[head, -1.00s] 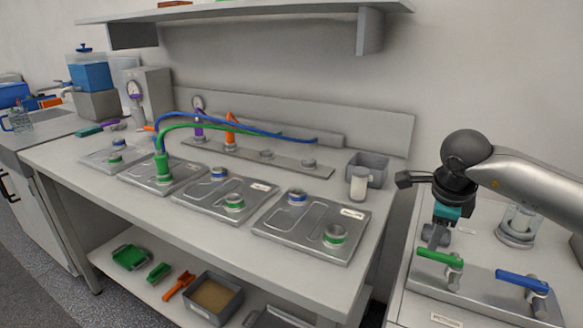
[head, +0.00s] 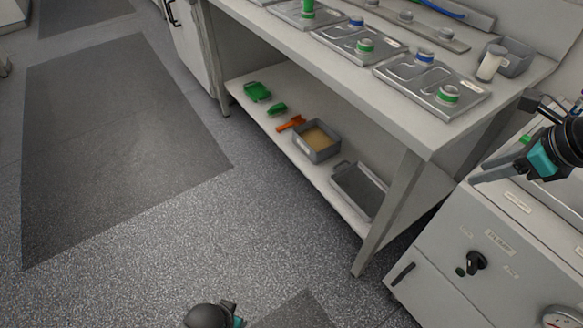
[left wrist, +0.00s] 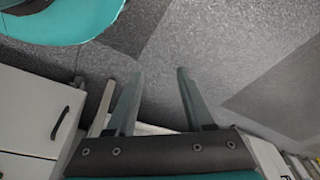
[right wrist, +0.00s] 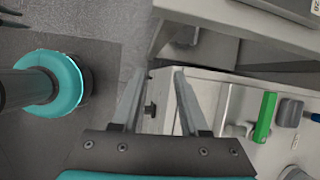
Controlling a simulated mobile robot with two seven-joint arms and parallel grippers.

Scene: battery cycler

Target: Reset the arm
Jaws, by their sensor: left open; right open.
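My right gripper (head: 500,172) shows at the right edge of the head view, in front of the grey-white cabinet (head: 470,245). In the right wrist view its two fingers (right wrist: 157,90) stand apart with nothing between them. My left gripper's fingers (left wrist: 155,90) stand apart and empty in the left wrist view, over the grey floor. In the head view only a dark part of my left arm (head: 212,315) shows at the bottom edge.
The workbench (head: 440,130) carries metal plates with ringed ports and a grey bin (head: 515,58). Its lower shelf holds a grey box (head: 317,142) and a dark tray (head: 358,188). A green valve handle (right wrist: 265,117) shows in the right wrist view. Floor to the left is clear.

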